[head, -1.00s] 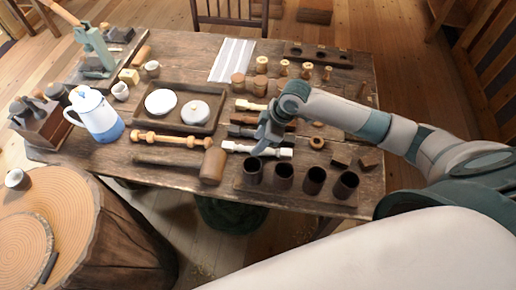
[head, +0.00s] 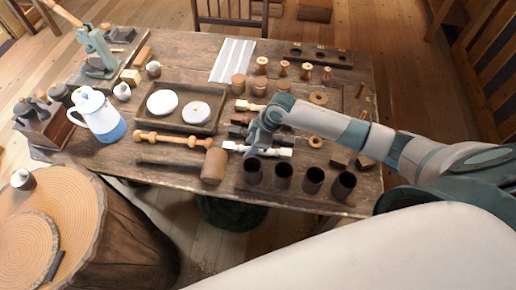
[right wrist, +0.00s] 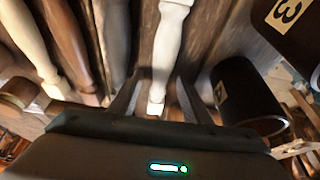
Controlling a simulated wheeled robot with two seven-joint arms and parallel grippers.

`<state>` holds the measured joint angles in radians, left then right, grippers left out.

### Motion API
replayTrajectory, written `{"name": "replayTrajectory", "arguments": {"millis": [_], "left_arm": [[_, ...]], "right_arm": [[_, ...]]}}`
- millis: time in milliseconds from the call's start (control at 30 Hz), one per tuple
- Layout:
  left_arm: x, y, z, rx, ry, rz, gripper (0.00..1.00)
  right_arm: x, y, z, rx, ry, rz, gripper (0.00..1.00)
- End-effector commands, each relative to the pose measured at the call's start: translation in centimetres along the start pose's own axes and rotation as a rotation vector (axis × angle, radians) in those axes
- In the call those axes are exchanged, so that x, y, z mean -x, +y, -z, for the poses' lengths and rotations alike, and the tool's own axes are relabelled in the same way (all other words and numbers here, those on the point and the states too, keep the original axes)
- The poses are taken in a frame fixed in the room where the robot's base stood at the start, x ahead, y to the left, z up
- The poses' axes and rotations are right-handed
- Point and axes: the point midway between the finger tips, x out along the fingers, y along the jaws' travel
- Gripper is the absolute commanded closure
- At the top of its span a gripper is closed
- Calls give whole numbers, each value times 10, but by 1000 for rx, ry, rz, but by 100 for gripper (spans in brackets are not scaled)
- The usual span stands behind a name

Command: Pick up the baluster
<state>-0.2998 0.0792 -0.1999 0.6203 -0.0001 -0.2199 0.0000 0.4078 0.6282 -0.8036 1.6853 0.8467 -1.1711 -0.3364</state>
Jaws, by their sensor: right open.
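Several balusters lie side by side right of the tray: a pale wood one (head: 250,106), a red-brown one, a dark grey one (head: 238,131) and a white one (head: 277,152). Another light wood baluster (head: 172,140) lies in front of the tray. My right gripper (head: 250,150) is over the near end of this row. In the right wrist view the open fingers (right wrist: 156,88) straddle the line of the white baluster (right wrist: 169,40), with its end between them. The grey baluster (right wrist: 115,40) lies just left of the fingers. Whether the fingers touch the white baluster I cannot tell.
Several dark cups (head: 283,177) stand close to the gripper; one shows beside the right finger in the right wrist view (right wrist: 240,90). A mallet (head: 214,165) lies at the front edge. A tray (head: 183,125) with two pale discs and a blue-white jug (head: 100,118) stand left.

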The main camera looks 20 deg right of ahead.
Motion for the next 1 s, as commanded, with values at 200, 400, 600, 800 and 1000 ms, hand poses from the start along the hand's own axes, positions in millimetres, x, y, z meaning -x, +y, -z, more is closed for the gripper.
{"name": "replayTrajectory", "arguments": {"millis": [200,400,600,800,1000], "left_arm": [[0,0,0,0,-1,0,69],[0,0,0,0,-1,0,69],[0,-1,-1,0,-1,1,69],[0,-1,-1,0,-1,1,69],[-1,-1,-1,0,-1,1,69]], "right_arm": [[-1,0,0,0,0,0,56],[-1,0,0,0,0,0,56],[-1,0,0,0,1,0,90],[-1,0,0,0,1,0,100],[0,0,1,1,2,-1,100]]}}
